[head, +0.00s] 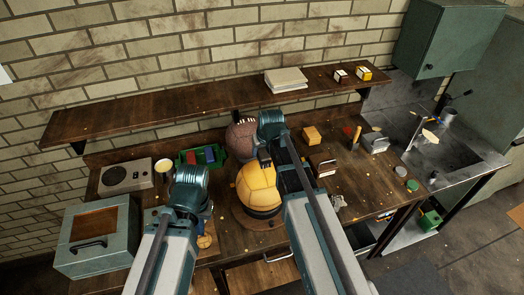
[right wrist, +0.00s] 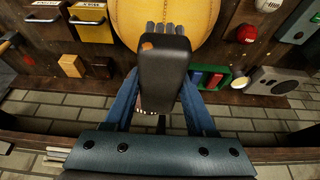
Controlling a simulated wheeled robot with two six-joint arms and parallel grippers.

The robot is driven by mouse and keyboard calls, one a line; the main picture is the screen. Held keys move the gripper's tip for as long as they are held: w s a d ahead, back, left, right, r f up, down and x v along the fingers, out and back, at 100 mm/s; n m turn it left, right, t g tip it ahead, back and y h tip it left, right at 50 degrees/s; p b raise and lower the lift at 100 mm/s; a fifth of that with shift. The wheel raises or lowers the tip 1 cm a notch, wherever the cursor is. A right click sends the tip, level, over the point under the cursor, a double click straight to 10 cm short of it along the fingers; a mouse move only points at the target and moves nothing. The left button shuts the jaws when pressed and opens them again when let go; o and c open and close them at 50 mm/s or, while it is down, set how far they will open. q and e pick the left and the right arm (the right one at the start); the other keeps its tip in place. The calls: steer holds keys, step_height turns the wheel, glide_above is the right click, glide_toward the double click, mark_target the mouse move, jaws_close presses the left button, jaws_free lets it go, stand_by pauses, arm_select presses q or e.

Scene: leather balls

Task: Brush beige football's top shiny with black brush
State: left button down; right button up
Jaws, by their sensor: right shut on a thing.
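The beige football (head: 257,186), yellowish with dark seams, sits on a round wooden stand (head: 241,217) at the middle of the bench. It also fills the top middle of the right wrist view (right wrist: 204,22). My right gripper (head: 266,158) is at the ball's upper right side and hides part of it. It is shut on the black brush (right wrist: 165,66), a dark block whose far end overlaps the ball. I cannot tell whether brush and ball touch. My left gripper (head: 197,212) is left of the ball, over the bench front; its fingers are too hidden to read.
A brown laced ball (head: 239,140) stands behind the beige one. A green tray (head: 190,160), cup (head: 164,167) and radio (head: 125,177) lie left. A wooden block (head: 312,136) and tools lie right. A shelf (head: 190,107) runs along the back wall.

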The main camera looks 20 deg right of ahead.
steer(key=shift+f+b, duration=1.65)
steer(key=shift+f, duration=0.3)
steer(key=shift+f+b, duration=0.45)
steer(key=shift+w+r, duration=0.1)
steer(key=shift+w, duration=1.15)
steer(key=shift+s, duration=0.1)
steer(key=shift+s, duration=2.5)
steer(key=shift+w, duration=0.1)
